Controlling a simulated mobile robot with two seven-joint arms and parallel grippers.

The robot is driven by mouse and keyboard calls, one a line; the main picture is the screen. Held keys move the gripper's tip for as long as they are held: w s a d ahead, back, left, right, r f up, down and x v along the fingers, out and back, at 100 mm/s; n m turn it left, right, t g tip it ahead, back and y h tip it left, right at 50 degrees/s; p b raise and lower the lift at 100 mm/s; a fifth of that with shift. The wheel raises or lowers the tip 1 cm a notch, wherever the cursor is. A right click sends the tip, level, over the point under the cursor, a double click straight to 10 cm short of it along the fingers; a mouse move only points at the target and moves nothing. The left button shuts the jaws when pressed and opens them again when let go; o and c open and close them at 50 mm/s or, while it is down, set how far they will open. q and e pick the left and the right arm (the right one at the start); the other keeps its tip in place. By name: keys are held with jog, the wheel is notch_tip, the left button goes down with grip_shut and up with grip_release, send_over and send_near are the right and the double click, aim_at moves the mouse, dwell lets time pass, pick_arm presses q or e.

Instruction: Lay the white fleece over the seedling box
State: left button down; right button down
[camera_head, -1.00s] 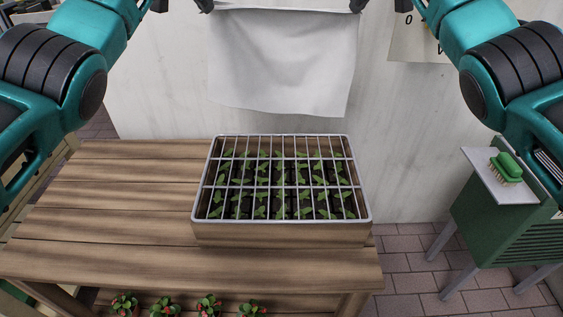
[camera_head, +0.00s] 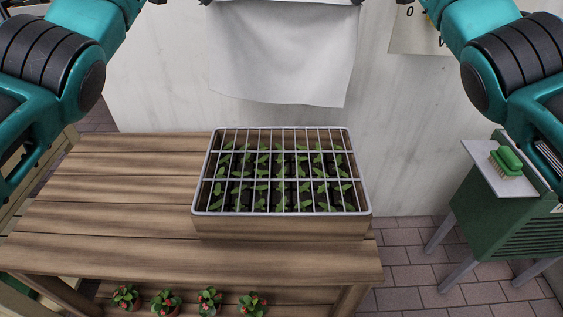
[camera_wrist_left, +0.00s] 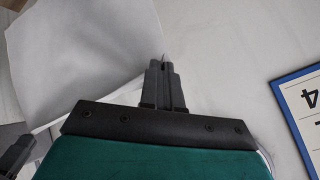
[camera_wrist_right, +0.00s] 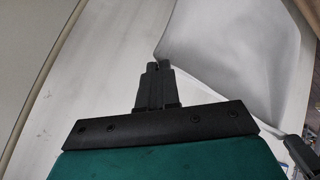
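The white fleece (camera_head: 280,60) hangs spread between my two grippers, held up by its upper corners in front of the pale wall. Its lower edge hangs free behind and above the seedling box (camera_head: 281,227). The box is wooden, with a pale wire grid over rows of green seedlings, and stands uncovered on the bench. My left gripper (camera_wrist_left: 161,64) is shut on one fleece corner. My right gripper (camera_wrist_right: 157,66) is shut on the other corner. In the head view only small bits of the grippers show at the top edge.
The slatted wooden bench (camera_head: 120,215) has free room left of the box. Several small red-flowered plants (camera_head: 208,301) sit below its front edge. At right, a green cabinet (camera_head: 500,215) carries a green brush (camera_head: 507,163) on a pale board. A calendar-like sheet (camera_head: 418,32) hangs on the wall.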

pick_arm(q)
jog(key=shift+w, duration=0.1)
pick_arm(e)
jog(key=shift+w+d, duration=0.1)
dwell(0.3)
